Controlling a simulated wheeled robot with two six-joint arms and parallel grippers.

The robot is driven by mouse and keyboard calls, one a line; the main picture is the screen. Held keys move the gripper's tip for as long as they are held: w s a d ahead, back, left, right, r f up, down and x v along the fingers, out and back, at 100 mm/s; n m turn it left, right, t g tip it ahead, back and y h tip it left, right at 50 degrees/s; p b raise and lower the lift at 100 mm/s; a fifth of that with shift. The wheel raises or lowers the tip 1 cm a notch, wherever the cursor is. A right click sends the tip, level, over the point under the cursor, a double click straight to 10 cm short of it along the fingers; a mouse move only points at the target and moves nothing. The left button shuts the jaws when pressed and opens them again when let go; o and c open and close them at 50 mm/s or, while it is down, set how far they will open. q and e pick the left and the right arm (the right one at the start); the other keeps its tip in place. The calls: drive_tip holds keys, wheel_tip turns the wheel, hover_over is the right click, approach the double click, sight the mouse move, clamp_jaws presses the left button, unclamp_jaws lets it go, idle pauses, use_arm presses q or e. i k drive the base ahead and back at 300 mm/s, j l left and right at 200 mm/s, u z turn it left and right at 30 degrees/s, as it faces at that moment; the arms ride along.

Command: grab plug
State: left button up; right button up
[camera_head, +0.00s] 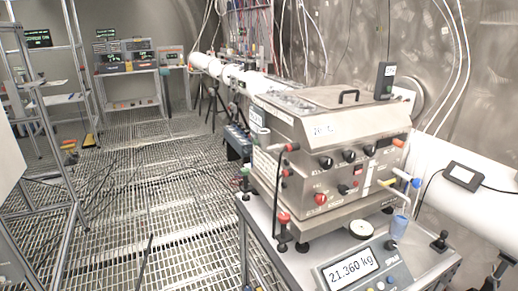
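No part is clearly recognisable as the plug. Small candidates sit around the steel device (335,150). A red-tipped connector (291,147) is at its upper front left, with a black cable running down from it. A red-topped black piece (283,219) stands at its lower left corner. A small black piece (439,241) stands on the cart top to the right. Neither of my grippers is in view, so their positions relative to these parts cannot be seen.
The device stands on a metal cart (300,262) with a scale display (350,270) reading 21.360 kg in front. A white pipe (470,200) runs behind. The grating floor (170,190) at left is mostly open, with a metal rack (75,80) beyond.

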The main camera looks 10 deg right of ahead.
sight(441, 241)
drive_tip(key=z, duration=1.55)
